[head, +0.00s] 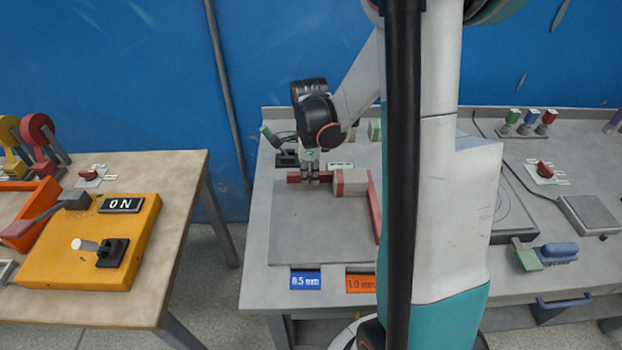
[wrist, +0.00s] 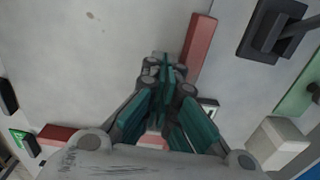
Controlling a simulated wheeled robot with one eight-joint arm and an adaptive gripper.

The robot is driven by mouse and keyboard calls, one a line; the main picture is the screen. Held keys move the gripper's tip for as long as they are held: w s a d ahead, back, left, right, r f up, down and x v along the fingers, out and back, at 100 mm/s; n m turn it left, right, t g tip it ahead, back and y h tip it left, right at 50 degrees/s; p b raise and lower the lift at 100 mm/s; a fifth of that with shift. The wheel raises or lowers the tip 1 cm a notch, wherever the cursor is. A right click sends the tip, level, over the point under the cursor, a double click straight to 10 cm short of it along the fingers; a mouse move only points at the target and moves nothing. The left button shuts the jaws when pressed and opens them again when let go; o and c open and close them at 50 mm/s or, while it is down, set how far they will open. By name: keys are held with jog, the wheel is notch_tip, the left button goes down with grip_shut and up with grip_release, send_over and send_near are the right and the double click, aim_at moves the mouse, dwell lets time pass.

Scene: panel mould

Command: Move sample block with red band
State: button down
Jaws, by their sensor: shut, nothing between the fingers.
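The sample block (head: 352,183), pale with a red band (head: 339,184) at its left end, sits at the far right part of a grey plate (head: 315,235). My gripper (head: 310,181) is shut and empty, just left of the block, in front of a red bar (head: 293,177) at the plate's far edge. In the wrist view my gripper's teal fingers (wrist: 165,80) are together beside that red bar (wrist: 200,50). A red and pale surface (wrist: 154,140), likely the block, shows partly between the finger links; the rest is hidden. I cannot tell whether the fingers touch anything.
A second red bar (head: 375,210) runs along the plate's right side. A blue 0.5 mm label (head: 305,281) and an orange 1.0 mm label (head: 360,284) lie in front. A black switch (head: 287,159) stands behind left. The plate's middle is clear.

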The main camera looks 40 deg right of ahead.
notch_tip(320, 180, up, 10)
jog(key=p, duration=0.3)
